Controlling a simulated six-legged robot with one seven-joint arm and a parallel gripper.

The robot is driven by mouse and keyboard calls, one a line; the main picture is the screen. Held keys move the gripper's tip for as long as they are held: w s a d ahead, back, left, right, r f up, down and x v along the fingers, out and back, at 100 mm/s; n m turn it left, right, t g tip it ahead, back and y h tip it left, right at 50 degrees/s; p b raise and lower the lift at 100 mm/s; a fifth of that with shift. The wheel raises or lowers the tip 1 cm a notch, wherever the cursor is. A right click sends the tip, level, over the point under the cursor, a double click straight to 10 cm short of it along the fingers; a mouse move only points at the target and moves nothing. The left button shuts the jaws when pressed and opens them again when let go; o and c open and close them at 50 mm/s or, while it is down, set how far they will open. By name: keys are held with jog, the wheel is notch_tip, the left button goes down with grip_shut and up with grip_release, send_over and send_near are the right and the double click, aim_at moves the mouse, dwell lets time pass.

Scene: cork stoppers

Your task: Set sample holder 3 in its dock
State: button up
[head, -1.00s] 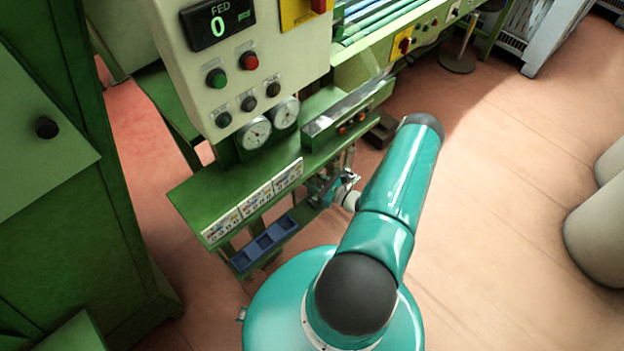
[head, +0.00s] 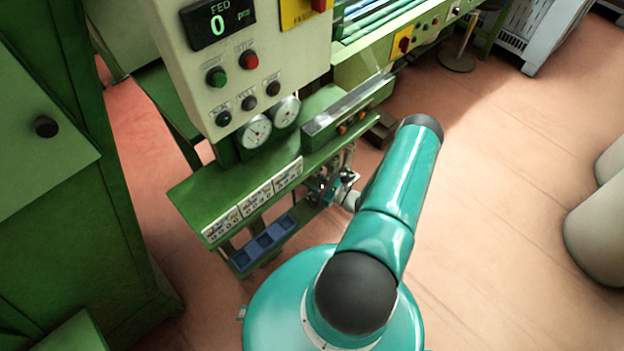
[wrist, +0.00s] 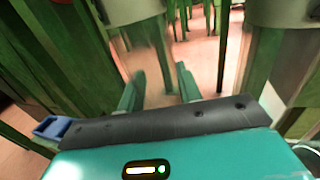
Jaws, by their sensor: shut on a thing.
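In the wrist view my gripper (wrist: 160,84) has its two green fingers on either side of a narrow, blurred grey-brown thing (wrist: 160,58). It is shut on this thing, which I take to be the sample holder; its number cannot be read. In the head view my gripper (head: 322,188) is small and partly hidden, beside the right end of the green shelf, below the steel trough. A blue tray (head: 238,262) with three compartments hangs under the shelf's front edge, left of my gripper. I cannot tell which place is the dock.
The green shelf (head: 190,196) carries picture labels (head: 255,202) along its front and two gauges (head: 257,130) behind. A steel trough (head: 340,112) is at its right. A control box (head: 250,60) stands above. Open floor (head: 500,200) lies to the right.

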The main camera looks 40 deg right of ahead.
jog(key=shift+f, duration=0.5)
jog(key=o, duration=1.1)
jog(key=shift+c, duration=0.2)
jog(key=v, duration=1.3)
jog(key=shift+s, duration=0.4)
jog(key=shift+d, duration=0.1)
